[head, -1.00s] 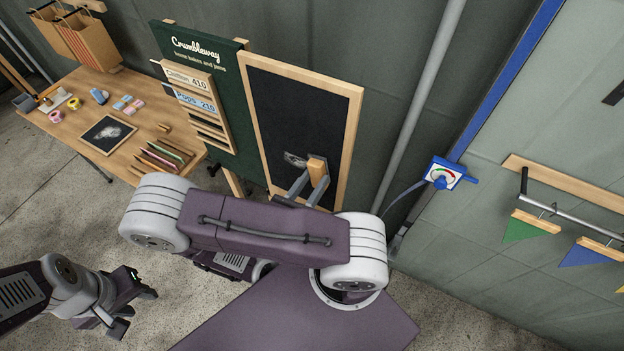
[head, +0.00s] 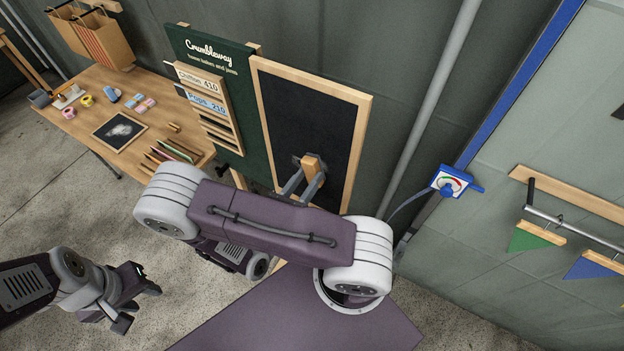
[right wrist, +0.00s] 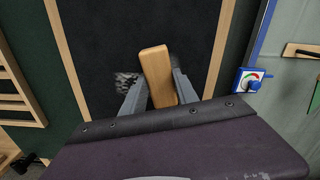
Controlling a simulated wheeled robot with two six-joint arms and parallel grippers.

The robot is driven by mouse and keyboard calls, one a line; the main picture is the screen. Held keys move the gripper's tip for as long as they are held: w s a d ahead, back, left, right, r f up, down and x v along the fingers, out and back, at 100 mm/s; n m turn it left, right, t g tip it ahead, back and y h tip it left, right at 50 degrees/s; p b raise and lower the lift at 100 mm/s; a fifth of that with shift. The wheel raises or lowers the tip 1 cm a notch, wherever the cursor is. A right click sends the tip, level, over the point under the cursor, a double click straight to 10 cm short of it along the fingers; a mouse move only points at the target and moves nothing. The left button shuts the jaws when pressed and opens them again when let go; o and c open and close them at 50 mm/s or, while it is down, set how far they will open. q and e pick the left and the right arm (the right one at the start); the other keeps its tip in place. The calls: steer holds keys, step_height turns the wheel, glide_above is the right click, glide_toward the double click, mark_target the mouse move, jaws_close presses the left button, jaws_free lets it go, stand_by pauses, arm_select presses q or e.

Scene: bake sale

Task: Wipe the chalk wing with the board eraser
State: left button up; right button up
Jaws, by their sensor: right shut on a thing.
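The chalk wing (head: 310,115) is a black panel in a light wood frame, hinged beside the green sign. My right gripper (head: 303,183) is shut on the wood-backed board eraser (head: 313,163). The eraser is at the lower part of the black panel; it looks to be against the surface, its felt side hidden. In the right wrist view the eraser (right wrist: 157,75) stands between the two grey fingers. A grey-white chalk patch (right wrist: 126,82) shows just left of it, partly covered. My left gripper (head: 138,305) is open and empty over the floor, far from the board.
The green sign (head: 205,75) with price slats adjoins the wing on the left. A wooden table (head: 85,100) holds a small chalk picture (head: 120,130), tape rolls and cards. A blue-framed dial (head: 452,183) hangs right of a grey pole (head: 430,110).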

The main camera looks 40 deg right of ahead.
steer(key=shift+w+a, duration=0.3)
steer(key=shift+w, duration=0.45)
steer(key=w, duration=0.1)
steer(key=w+a, duration=0.1)
steer(key=shift+w, duration=0.35)
steer(key=shift+w+a, duration=0.1)
steer(key=shift+w+a, duration=0.25)
steer(key=shift+w, duration=0.4)
steer(key=shift+w+a, duration=0.25)
steer(key=shift+w, duration=0.35)
steer(key=shift+s+r, duration=0.1)
steer(key=shift+s, duration=0.05)
steer(key=shift+s+d, duration=0.3)
steer(key=shift+s, duration=0.35)
steer(key=shift+s+d, duration=0.3)
steer(key=shift+s, duration=0.3)
